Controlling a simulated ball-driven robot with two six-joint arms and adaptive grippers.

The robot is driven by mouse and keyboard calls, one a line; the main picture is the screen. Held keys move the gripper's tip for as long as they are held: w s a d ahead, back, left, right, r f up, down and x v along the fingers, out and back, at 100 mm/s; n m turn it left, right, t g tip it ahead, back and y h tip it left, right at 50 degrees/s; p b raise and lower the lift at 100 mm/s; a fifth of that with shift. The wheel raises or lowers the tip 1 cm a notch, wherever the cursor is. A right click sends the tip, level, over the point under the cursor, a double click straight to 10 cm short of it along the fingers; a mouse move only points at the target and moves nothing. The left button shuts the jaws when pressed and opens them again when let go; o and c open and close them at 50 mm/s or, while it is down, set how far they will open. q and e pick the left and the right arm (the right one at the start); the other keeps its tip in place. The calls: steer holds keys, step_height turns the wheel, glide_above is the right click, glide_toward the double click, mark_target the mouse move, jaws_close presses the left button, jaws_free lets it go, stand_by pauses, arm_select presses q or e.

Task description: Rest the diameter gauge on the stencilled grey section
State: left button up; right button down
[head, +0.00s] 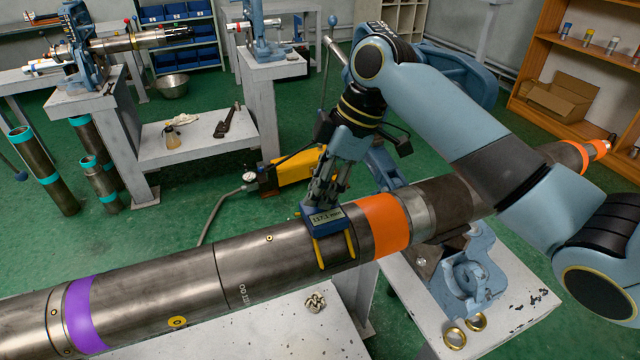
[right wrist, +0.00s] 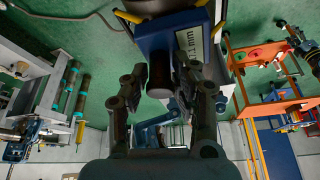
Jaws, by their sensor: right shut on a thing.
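The diameter gauge (head: 326,222) is a dark blue block with a pale display reading about 117.1 mm and two yellow legs. My right gripper (head: 330,188) is shut on its top and holds it upright over the long grey pipe. The legs overlap the pipe's near side; I cannot tell if they touch. In the right wrist view the gauge (right wrist: 178,40) is between the fingers (right wrist: 165,82). My left gripper is out of view.
The pipe has an orange band (head: 382,224) and a purple band (head: 84,315). A blue vise (head: 465,275) stands on a white bench under the pipe's right part. A yellow pump (head: 290,168) stands behind the pipe.

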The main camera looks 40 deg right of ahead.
steer(key=c, duration=1)
jaws_free()
steer(key=shift+f, duration=0.1)
step_height(320, 180, up, 7)
steer(key=p, duration=0.8)
stand_by(1.2)
